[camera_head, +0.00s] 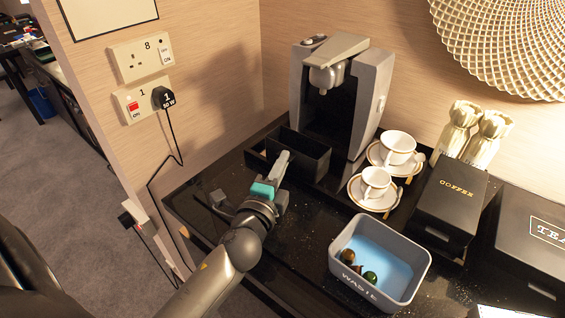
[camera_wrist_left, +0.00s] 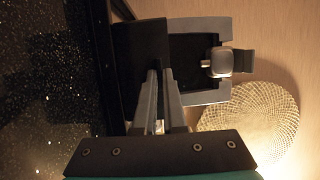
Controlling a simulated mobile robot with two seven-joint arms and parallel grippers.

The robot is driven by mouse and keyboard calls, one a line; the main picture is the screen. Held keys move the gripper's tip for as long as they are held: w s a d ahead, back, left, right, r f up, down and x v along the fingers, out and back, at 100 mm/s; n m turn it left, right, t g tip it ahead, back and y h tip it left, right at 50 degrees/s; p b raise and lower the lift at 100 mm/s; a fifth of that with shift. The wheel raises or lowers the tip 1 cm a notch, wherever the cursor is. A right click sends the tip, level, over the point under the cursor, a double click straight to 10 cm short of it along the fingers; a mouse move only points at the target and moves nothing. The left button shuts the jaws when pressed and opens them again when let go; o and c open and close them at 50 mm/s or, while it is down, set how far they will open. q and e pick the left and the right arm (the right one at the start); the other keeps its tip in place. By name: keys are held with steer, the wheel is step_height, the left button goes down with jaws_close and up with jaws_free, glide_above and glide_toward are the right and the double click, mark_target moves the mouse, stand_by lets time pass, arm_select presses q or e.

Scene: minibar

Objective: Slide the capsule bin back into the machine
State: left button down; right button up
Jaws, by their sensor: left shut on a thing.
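The capsule bin (camera_head: 307,152) is a black, open-topped box in front and to the left of the grey coffee machine (camera_head: 371,97). It sits low, at about counter level; I cannot tell whether it touches the counter. The machine's dark opening (camera_head: 333,112) faces the front. My left gripper (camera_head: 284,160) is shut on the near wall of the bin. In the left wrist view the fingers meet at the bin's edge, and the bin (camera_wrist_left: 139,48) lies close before the machine (camera_wrist_left: 208,24). The gripper hides part of the bin's near side. My right gripper is out of view.
Two white cups on saucers (camera_head: 357,196) stand right of the bin. A grey waste box (camera_head: 407,283) with several capsules is at the front. A black coffee box (camera_head: 449,199) stands further right. The wall with sockets (camera_head: 141,60) and a cable borders the left.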

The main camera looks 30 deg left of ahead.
mark_target(310, 143)
arm_select(q)
steer(key=shift+w, duration=0.35)
steer(key=shift+s, duration=0.1)
steer(key=shift+w+d, duration=0.25)
steer(key=shift+w, duration=1.2)
steer(key=shift+w+d, duration=0.2)
steer(key=shift+w, duration=1.2)
steer(key=shift+w+d+b, duration=0.2)
steer(key=shift+w, duration=1.25)
steer(key=shift+w+d+b, duration=0.15)
steer(key=shift+w+b, duration=0.05)
steer(key=shift+w, duration=1.2)
steer(key=shift+w+d+b, duration=0.2)
steer(key=shift+w+b, duration=0.35)
steer(key=shift+w, duration=0.8)
steer(key=shift+w+d+b, duration=0.2)
steer(key=shift+w+b, duration=0.3)
steer(key=shift+w, duration=0.8)
steer(key=c, duration=0.9)
jaws_free()
